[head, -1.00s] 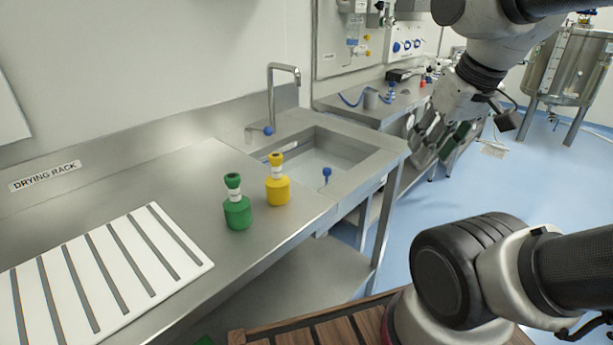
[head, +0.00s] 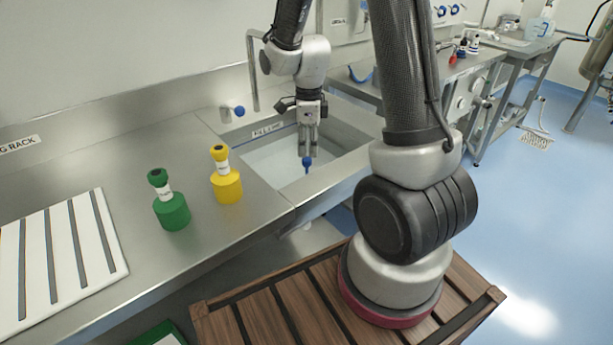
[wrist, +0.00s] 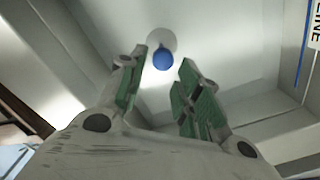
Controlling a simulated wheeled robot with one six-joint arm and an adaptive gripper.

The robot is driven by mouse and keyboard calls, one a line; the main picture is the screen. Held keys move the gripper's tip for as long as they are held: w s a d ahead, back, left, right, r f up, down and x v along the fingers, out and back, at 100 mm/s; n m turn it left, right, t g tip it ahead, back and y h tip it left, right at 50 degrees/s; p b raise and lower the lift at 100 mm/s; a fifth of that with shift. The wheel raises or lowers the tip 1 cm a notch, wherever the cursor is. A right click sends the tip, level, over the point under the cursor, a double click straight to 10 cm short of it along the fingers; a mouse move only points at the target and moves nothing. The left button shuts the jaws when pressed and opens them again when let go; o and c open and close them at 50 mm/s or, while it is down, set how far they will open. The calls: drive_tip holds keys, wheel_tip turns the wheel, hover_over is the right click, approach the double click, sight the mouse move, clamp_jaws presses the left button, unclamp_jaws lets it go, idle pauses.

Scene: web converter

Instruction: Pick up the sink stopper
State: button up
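The sink stopper (head: 307,161) shows as a small blue knob standing in the steel sink (head: 352,172). In the wrist view the blue knob (wrist: 163,58) sits over a pale round disc on the sink floor. My gripper (head: 308,150) points down into the sink, just above the stopper in the head view. In the wrist view its two green-padded fingers (wrist: 160,82) are apart with nothing between them. The stopper lies beyond the fingertips, near the gap between them, and does not appear held.
A yellow bottle (head: 228,187) and a green bottle (head: 172,211) stand on the counter left of the sink. A white slatted drying rack (head: 90,250) lies farther left. The faucet (head: 254,75) rises behind the sink. The sink walls surround my gripper.

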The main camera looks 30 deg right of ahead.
sight(307, 169)
drive_tip(key=shift+m, duration=0.6)
drive_tip(key=f, duration=0.9)
drive_tip(key=shift+w+f, duration=0.2)
drive_tip(key=shift+w, duration=0.1)
clamp_jaws()
